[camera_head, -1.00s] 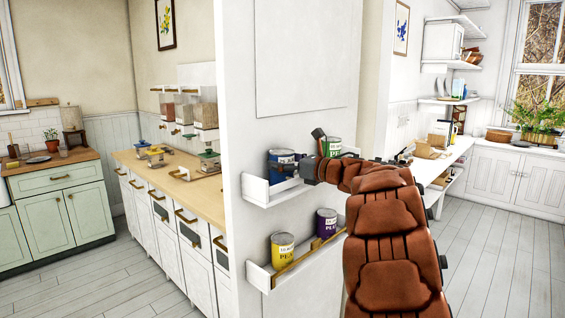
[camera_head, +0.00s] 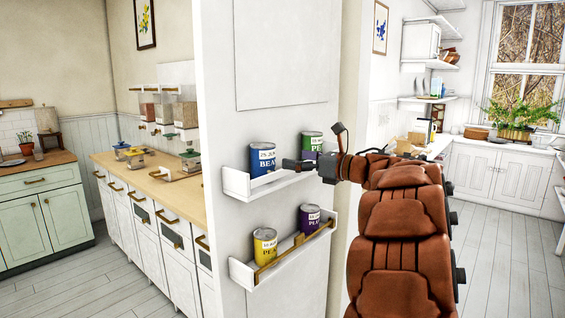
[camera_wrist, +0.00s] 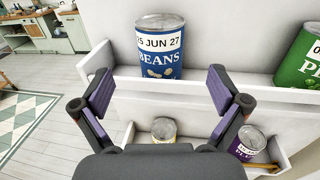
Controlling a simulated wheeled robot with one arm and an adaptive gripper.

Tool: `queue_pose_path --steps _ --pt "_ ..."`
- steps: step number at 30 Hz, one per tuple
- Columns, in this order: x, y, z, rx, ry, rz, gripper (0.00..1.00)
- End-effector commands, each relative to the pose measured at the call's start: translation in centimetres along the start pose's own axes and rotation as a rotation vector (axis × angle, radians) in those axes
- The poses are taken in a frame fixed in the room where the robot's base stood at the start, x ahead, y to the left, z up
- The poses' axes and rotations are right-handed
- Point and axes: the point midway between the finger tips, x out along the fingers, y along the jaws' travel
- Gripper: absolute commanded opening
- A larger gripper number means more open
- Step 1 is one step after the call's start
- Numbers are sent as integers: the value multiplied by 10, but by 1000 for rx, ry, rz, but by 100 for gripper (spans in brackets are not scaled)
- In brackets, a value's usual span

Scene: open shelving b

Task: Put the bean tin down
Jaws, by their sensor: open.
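The bean tin (camera_head: 263,160) is blue with a white label and stands upright on the upper wall shelf (camera_head: 243,190), at its left end. In the wrist view the bean tin (camera_wrist: 160,47) shows "BEANS" and a date label, upright on the shelf, beyond my fingertips. My gripper (camera_head: 291,164) is to the right of the tin in the head view. In the wrist view my gripper (camera_wrist: 162,85) has its two fingers spread wide with nothing between them, apart from the tin.
A green tin (camera_head: 312,146) stands at the right of the same shelf, close to my gripper. The lower shelf (camera_head: 243,276) holds a yellow tin (camera_head: 265,246) and a purple tin (camera_head: 309,220) behind a brass rail. Open floor lies left of the counter (camera_head: 150,178).

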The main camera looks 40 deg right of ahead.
Motion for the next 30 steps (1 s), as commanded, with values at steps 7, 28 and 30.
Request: queue_pose_path --steps 7,28,30 --pt "-13 0 0 0 0 1 98" --pt "22 -30 57 525 -251 -431 98" --pt "20 -31 56 652 -306 -506 98"
